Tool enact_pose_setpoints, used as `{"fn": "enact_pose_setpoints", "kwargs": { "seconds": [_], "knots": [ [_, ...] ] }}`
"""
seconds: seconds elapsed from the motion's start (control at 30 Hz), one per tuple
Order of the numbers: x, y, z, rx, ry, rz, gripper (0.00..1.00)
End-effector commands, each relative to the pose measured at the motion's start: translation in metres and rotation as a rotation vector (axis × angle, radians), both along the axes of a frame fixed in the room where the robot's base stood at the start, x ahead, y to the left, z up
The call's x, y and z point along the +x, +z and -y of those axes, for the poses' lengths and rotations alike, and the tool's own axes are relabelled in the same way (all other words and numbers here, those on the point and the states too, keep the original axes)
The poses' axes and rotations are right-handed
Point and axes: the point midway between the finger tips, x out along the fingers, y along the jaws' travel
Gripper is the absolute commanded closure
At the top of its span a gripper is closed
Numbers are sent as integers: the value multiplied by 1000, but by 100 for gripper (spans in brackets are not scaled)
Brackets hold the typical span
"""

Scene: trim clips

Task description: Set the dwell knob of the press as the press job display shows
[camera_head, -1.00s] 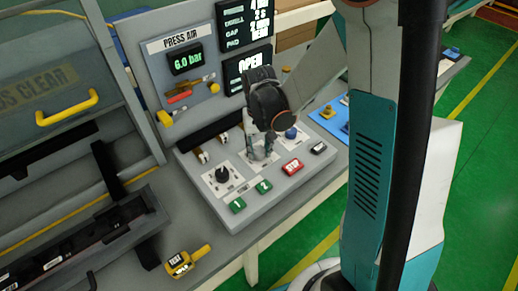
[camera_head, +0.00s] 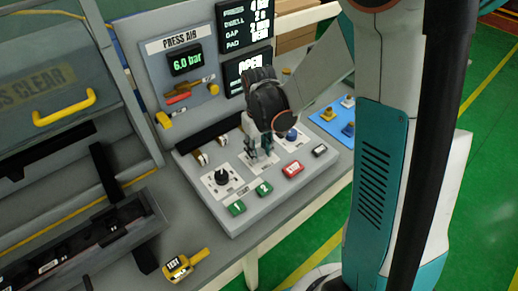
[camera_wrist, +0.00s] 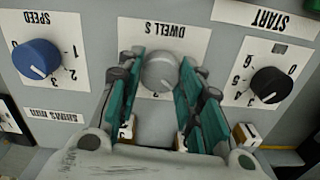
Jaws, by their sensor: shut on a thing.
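The grey dwell knob (camera_wrist: 159,72) sits on a white plate marked DWELL S, upside down in the wrist view. My gripper (camera_wrist: 160,95) has its teal-padded fingers on both sides of the knob, shut on it. In the head view my gripper (camera_head: 262,150) reaches down to the console (camera_head: 212,205) and hides the knob. Where the knob's mark points is unclear.
A blue speed knob (camera_wrist: 36,58) and a black knob (camera_wrist: 271,84) flank the dwell knob closely. Green buttons (camera_head: 236,208) and a red button (camera_head: 293,169) lie along the console's front. A yellow-handled tester (camera_head: 184,266) lies on the bench.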

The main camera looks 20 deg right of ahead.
Motion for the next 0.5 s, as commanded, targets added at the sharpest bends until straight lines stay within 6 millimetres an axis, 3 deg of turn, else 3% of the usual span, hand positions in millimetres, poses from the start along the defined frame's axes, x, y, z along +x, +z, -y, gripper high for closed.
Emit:
{"fn": "enact_pose_setpoints", "kwargs": {
  "seconds": [0.17,0.2,0.3,0.5],
  "knots": [
    [0,0,0,0,-1,0,90],
    [0,0,0,0,-1,0,64],
    [0,0,0,0,-1,0,46],
    [0,0,0,0,-1,0,46]
  ]
}}
